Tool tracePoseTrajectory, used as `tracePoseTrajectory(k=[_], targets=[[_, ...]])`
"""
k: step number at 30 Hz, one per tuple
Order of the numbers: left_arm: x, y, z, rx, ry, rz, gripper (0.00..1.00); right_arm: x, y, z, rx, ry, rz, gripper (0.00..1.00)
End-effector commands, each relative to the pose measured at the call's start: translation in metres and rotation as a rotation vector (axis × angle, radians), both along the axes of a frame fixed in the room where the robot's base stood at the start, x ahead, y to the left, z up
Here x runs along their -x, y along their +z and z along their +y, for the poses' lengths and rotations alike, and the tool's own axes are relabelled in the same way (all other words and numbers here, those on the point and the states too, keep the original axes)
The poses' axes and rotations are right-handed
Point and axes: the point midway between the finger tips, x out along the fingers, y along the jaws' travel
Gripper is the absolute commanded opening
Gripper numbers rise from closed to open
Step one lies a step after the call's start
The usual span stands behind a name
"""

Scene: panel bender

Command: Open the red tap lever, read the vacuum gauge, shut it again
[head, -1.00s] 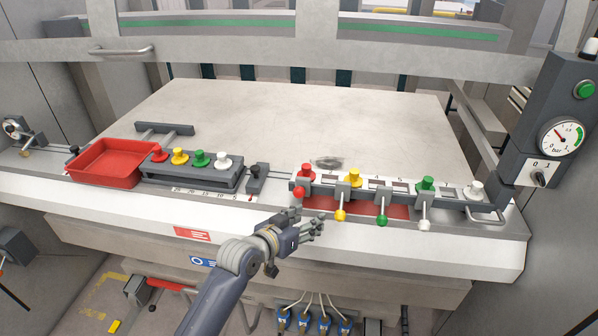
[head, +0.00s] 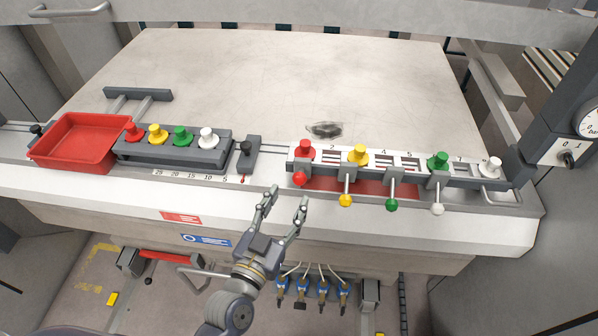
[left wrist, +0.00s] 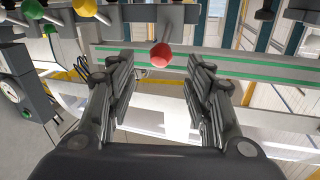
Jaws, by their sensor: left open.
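The red tap lever's ball (head: 299,179) is at the left end of the row of levers on the front edge of the machine. It sits higher and closer to its bar than the other lever balls. In the left wrist view the red ball (left wrist: 161,54) shows just beyond and between my fingertips. My left gripper (head: 284,200) is open and empty, in front of the edge and just below the red ball, fingers pointing at the machine. The vacuum gauge (head: 590,122) is cut off at the right edge, so its needle cannot be read. My right gripper is not in view.
Yellow (head: 345,200), green (head: 391,205) and white (head: 438,209) lever balls hang to the right. Coloured knobs stand above them. A red tray (head: 72,143) and a knob rack (head: 180,150) are at left. The grey table top (head: 250,80) is mostly clear.

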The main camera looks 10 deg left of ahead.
Motion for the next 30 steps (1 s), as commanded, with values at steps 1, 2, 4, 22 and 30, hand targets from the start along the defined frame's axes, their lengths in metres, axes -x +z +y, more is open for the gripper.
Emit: tracePoseTrajectory(k=[1, 2, 4, 22, 30], targets=[[-0.010, 0.004, -0.002, 0.003, 0.001, -0.002, 0.47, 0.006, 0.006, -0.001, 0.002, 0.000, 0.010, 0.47], [-0.016, 0.004, -0.004, 0.002, 0.001, -0.003, 0.47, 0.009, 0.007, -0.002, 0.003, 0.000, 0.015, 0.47], [-0.028, 0.005, -0.007, 0.001, 0.001, -0.003, 0.47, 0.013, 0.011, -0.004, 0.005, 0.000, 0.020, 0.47], [-0.078, 0.000, -0.021, 0.001, 0.000, 0.001, 0.47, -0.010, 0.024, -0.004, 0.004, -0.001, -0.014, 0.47], [-0.078, 0.000, -0.021, 0.001, -0.001, 0.001, 0.20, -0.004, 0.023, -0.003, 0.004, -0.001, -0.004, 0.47]])
